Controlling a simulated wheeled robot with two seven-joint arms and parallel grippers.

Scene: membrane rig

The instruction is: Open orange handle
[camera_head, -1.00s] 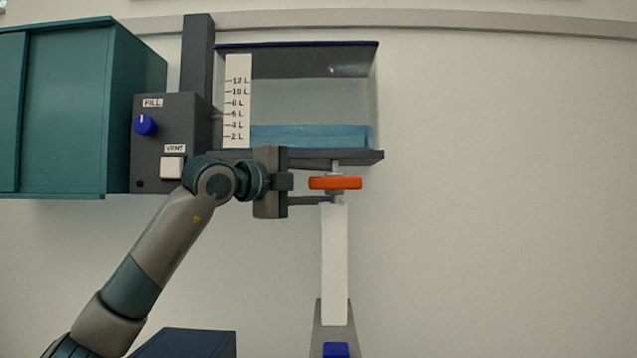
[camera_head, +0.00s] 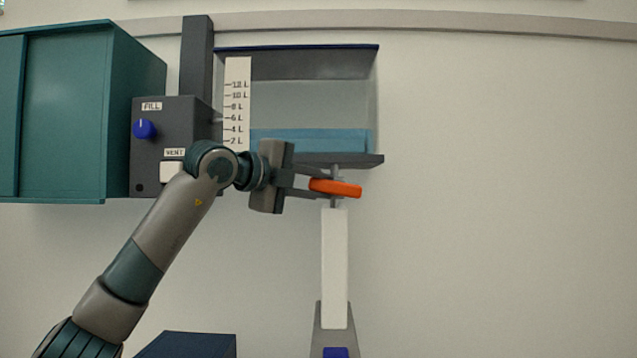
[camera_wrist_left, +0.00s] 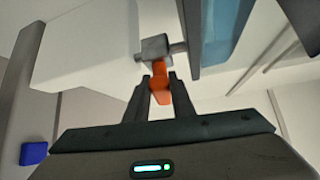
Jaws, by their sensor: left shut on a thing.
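The orange handle (camera_head: 337,188) sits on the valve stem under the clear tank, above a white vertical column. It points right and is slightly tilted, its right end lower. My left gripper (camera_head: 312,188) reaches in from the left and is shut on the handle. In the left wrist view the handle (camera_wrist_left: 160,82) lies between the two fingers (camera_wrist_left: 160,92), with the grey valve body (camera_wrist_left: 155,48) just beyond. My right gripper is in neither view.
The tank (camera_head: 310,105) holds blue liquid low on its scale. A dark panel with a blue FILL knob (camera_head: 144,129) and a white VENT button (camera_head: 171,173) stands left of it, beside a teal cabinet (camera_head: 80,110). Right of the valve is bare wall.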

